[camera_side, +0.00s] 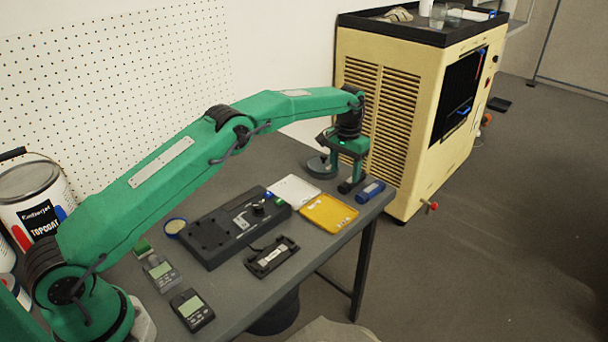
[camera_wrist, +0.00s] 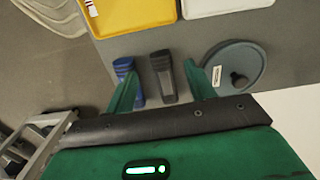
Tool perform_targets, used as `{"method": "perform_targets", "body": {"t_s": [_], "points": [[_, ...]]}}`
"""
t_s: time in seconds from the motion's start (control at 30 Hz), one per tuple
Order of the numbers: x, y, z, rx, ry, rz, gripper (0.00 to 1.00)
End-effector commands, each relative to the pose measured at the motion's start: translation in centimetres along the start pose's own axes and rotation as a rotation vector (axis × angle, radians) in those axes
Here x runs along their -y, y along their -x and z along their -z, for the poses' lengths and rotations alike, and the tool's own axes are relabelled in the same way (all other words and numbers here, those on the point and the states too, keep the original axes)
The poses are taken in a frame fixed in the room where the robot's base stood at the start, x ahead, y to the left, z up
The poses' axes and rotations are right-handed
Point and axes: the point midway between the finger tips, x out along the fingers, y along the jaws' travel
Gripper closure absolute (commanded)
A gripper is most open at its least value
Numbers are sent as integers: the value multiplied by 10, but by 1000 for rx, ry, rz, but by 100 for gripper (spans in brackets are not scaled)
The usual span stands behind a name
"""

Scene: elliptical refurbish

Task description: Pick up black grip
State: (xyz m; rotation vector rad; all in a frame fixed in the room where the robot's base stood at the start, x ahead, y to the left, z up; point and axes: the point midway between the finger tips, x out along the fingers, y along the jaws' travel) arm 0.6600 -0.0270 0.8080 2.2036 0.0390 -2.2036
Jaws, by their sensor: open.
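The black grip (camera_wrist: 163,75) lies on the grey bench top between the two green fingers of my gripper (camera_wrist: 160,72) in the wrist view. My gripper is open, and gaps show on both sides of the black grip. In the side view my gripper (camera_side: 345,174) points down over the black grip (camera_side: 347,187) near the bench's far end. A blue grip (camera_wrist: 124,68) lies beside it, just outside the left finger, and shows in the side view (camera_side: 370,191). I cannot tell whether that finger touches the blue grip.
A round grey disc with a knob (camera_wrist: 243,66) sits close outside the right finger. A yellow tray (camera_side: 328,213) and white tray (camera_side: 296,190) lie nearby. A dark device (camera_side: 205,232) and several meters occupy the bench's nearer part. A beige cabinet (camera_side: 405,120) stands beyond the bench end.

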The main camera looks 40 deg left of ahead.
Motion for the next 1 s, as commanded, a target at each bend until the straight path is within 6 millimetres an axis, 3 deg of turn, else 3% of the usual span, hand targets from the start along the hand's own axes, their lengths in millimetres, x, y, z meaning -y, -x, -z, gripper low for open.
{"method": "perform_targets", "body": {"t_s": [0.23, 0.63, 1.0], "points": [[0, -9, -1, 1, 0, 0, 45], [1, -49, -3, 1, 0, 0, 45], [1, -52, -3, 0, 0, 0, 45]]}}
